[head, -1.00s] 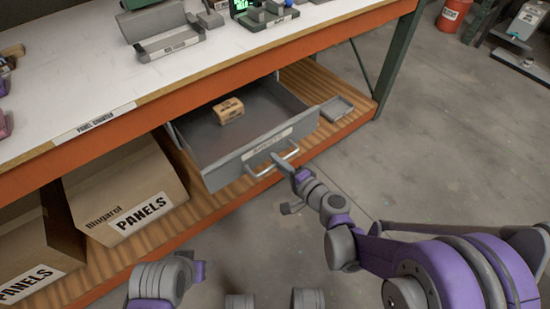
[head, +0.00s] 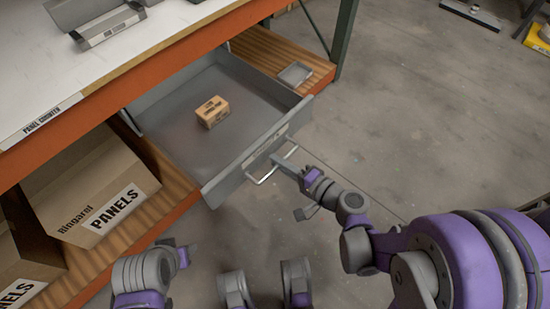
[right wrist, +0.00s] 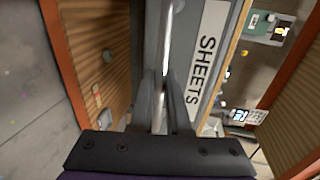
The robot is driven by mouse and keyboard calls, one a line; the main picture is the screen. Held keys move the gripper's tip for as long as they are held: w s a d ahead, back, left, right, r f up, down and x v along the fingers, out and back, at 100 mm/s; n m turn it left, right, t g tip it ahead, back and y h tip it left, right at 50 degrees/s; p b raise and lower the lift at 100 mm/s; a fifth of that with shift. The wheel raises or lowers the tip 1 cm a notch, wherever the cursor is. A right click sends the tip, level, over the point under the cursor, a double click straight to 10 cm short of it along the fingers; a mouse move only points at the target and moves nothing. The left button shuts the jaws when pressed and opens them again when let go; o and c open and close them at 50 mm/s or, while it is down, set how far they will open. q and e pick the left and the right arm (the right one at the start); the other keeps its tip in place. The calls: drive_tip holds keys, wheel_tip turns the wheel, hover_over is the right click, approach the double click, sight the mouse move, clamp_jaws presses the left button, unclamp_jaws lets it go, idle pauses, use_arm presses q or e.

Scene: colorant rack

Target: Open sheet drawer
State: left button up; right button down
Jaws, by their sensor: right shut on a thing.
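The grey sheet drawer (head: 165,150) is pulled well out from under the counter, its inside in plain view. A small tan box (head: 212,111) sits inside it. Its front has a bar handle (head: 264,177); in the right wrist view the handle (right wrist: 169,35) runs beside the front's "SHEETS" label (right wrist: 207,60). My right gripper (head: 284,163) is shut on the handle; its fingers (right wrist: 160,92) flank the bar in the right wrist view. My left arm shows at the lower left of the head view, away from the drawer; its gripper's fingers cannot be made out.
The white-topped counter (head: 70,90) with an orange edge is above the drawer. Cardboard "PANELS" boxes (head: 75,190) stand on the wooden shelf left of the drawer. A small grey tray (head: 295,74) lies on the shelf to the right. The concrete floor (head: 400,120) on the right is open.

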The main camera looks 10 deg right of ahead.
drive_tip(key=c, duration=0.9)
unclamp_jaws()
drive_tip(key=shift+s+d, duration=0.1)
drive_tip(key=p+v, duration=0.1)
drive_tip(key=v, duration=0.9)
drive_tip(key=shift+s+d, duration=0.15)
drive_tip(key=shift+s, duration=0.15)
